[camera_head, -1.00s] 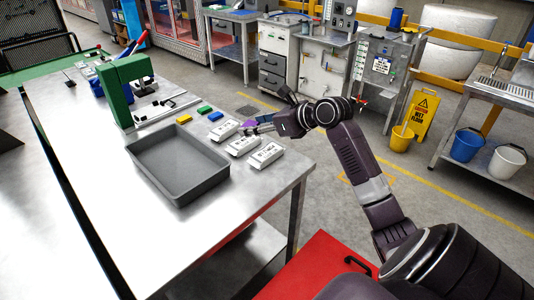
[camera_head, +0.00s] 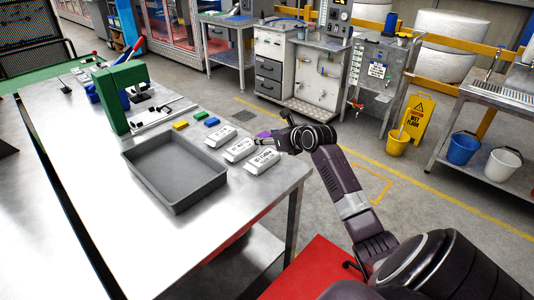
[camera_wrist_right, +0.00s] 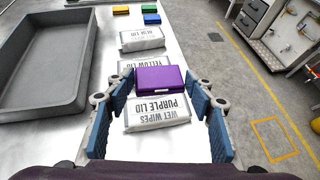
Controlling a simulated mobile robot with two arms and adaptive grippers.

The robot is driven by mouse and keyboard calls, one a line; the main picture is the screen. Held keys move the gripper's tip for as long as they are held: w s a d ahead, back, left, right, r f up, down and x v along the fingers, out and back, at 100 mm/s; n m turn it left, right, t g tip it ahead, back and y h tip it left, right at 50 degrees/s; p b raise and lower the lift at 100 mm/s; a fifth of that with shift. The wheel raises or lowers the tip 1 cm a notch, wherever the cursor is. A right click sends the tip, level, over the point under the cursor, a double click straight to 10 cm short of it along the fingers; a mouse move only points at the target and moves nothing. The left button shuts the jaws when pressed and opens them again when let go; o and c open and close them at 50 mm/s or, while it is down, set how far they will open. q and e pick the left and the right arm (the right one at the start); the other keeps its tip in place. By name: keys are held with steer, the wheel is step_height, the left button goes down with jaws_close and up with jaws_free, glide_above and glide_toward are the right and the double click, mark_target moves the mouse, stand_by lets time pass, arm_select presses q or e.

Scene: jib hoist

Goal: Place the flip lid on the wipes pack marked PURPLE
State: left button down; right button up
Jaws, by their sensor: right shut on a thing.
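My right gripper (camera_head: 274,138) is shut on a purple flip lid (camera_wrist_right: 160,79), holding it between its fingertips (camera_wrist_right: 160,84). In the head view the lid (camera_head: 264,134) is partly hidden by the gripper. The wipes pack marked PURPLE LID (camera_wrist_right: 158,112) lies flat, nearest the table's right end, and also shows in the head view (camera_head: 262,161). In the wrist view the lid overlaps the pack's far edge and part of the YELLOW LID pack (camera_wrist_right: 130,67). The gap between lid and packs cannot be judged. My left gripper is out of view.
A third wipes pack (camera_head: 220,136) lies farther along the row. Loose yellow (camera_head: 180,125), green (camera_head: 200,115) and blue (camera_head: 212,122) lids lie beyond. A grey tray (camera_head: 222,180) stands left of the packs. A green press (camera_head: 121,97) stands behind it.

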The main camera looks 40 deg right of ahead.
mark_target(267, 160)
step_height(267, 160, down, 7)
steer(key=shift+f, duration=0.15)
stand_by(0.4)
steer(key=o, duration=0.8)
steer(key=shift+f, duration=0.1)
steer(key=shift+s+r, duration=0.1)
steer(key=shift+r, duration=0.1)
steer(key=v, duration=1.1)
steer(key=shift+s+r, duration=0.1)
steer(key=shift+s, duration=0.3)
